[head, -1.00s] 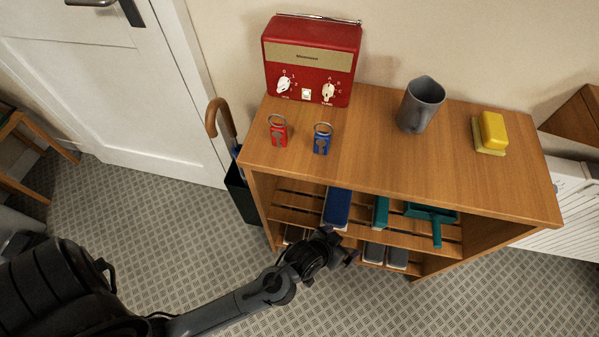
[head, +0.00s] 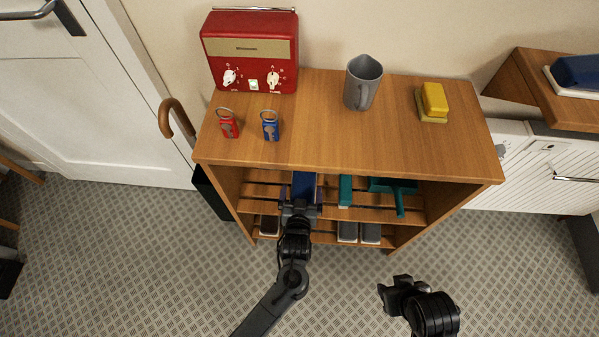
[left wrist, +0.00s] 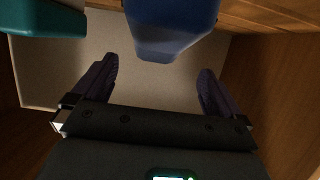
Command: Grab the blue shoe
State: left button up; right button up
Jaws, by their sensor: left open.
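A blue shoe (head: 304,184) lies on the upper slatted shelf inside the wooden rack, partly hidden by my left gripper (head: 301,198). That gripper is open, its fingers either side of the shoe's near end in the head view. In the left wrist view, the blue shoe (left wrist: 170,28) shows at the top, ahead of and between the open fingertips (left wrist: 157,78), with a gap to each finger. My right gripper (head: 393,292) is low at the right, away from the rack; its jaws are unclear. Another blue shoe with a pale sole (head: 578,72) lies on the right-hand wall shelf.
A teal object (head: 345,191) and teal dustpan (head: 391,188) lie right of the shoe. Grey-topped shoes (head: 359,232) are on the lower shelf.

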aim_at(304, 179)
pick_arm(q)
jog(key=b+x, duration=0.1)
jog(key=x, duration=0.2)
jog(key=shift+w+a+f, duration=0.1)
jog(key=shift+w+a, duration=0.05)
jog(key=shift+w, duration=0.05)
jog(key=shift+w+d+f+b, duration=0.2)
jog(key=shift+w+f+b, duration=0.2)
jog(key=shift+b, duration=0.35)
jog(key=b+x, duration=0.2)
jog(key=x, duration=0.1)
jog(key=shift+d, duration=0.1)
jog(key=shift+w+f+b, duration=0.1)
jog(key=shift+w+b, duration=0.35)
jog(key=shift+w, duration=0.25)
jog(key=shift+s, duration=0.1)
jog(key=c, duration=0.9)
jog(key=shift+c, duration=0.4)
